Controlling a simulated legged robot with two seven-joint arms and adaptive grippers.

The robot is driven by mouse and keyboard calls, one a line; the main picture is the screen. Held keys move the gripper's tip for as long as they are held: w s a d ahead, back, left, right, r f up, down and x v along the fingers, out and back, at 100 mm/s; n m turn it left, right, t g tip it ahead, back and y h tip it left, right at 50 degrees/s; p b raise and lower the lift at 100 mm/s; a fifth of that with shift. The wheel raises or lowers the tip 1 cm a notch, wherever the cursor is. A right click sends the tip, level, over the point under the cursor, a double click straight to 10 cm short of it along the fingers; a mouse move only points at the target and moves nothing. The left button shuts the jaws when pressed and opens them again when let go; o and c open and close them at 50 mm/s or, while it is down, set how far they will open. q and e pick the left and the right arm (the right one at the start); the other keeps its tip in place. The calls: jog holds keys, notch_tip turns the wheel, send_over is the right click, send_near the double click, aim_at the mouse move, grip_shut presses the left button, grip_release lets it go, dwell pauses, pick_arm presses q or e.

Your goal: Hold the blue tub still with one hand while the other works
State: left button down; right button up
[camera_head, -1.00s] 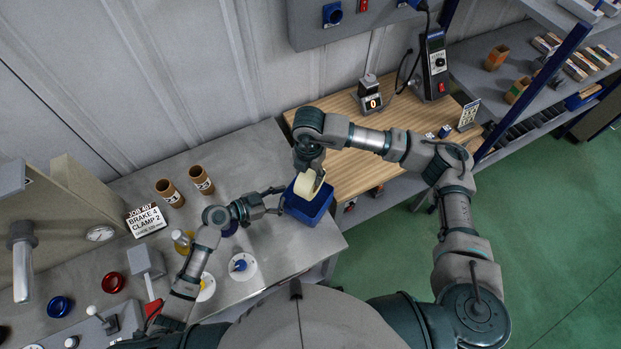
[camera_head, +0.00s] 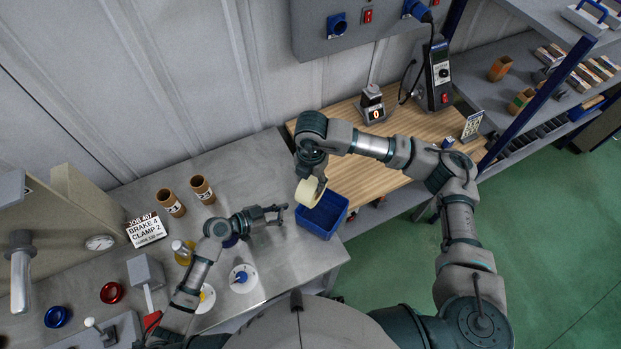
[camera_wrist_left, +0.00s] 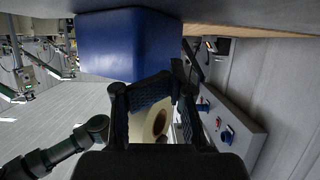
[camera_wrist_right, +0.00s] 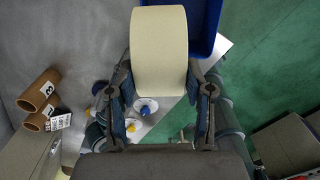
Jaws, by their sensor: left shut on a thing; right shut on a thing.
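The blue tub (camera_head: 322,222) stands at the bench's right end, open side up; its side also shows large in the left wrist view (camera_wrist_left: 128,45). My left gripper (camera_head: 284,213) is at the tub's left wall, shut on it, though the contact itself is hard to see. My right gripper (camera_head: 312,178) is above the tub, shut on a cream roll (camera_head: 309,193). The roll is at the tub's back left rim, partly covered by the fingers. In the right wrist view the roll (camera_wrist_right: 160,50) sits between the fingers, with a tub corner behind it.
Two brown tubes (camera_head: 186,196), a job sign (camera_head: 146,228) and a yellow bottle (camera_head: 182,252) stand left on the metal bench. A white disc with a blue knob (camera_head: 243,278) lies in front of my left gripper. A wooden bench (camera_head: 360,165) with a counter (camera_head: 373,104) is behind the tub.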

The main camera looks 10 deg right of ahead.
pick_arm(q)
jog(key=c, duration=0.8)
grip_release()
jog(key=shift+w, duration=0.1)
pick_arm(e)
jog(key=shift+w, duration=0.1)
pick_arm(q)
jog(key=shift+o, duration=0.2)
jog(key=shift+a+r, duration=0.1)
pick_arm(e)
jog(key=shift+a, duration=0.1)
pick_arm(q)
jog(key=d+r+p+v, duration=0.1)
jog(key=r+p+v, duration=0.1)
jog(key=v, duration=1.6)
jog(key=shift+r, duration=0.6)
pick_arm(e)
jog(key=shift+r, duration=1.05)
pick_arm(q)
jog(key=shift+w+a, duration=0.1)
jog(key=shift+w, duration=0.1)
jog(key=shift+s, duration=0.1)
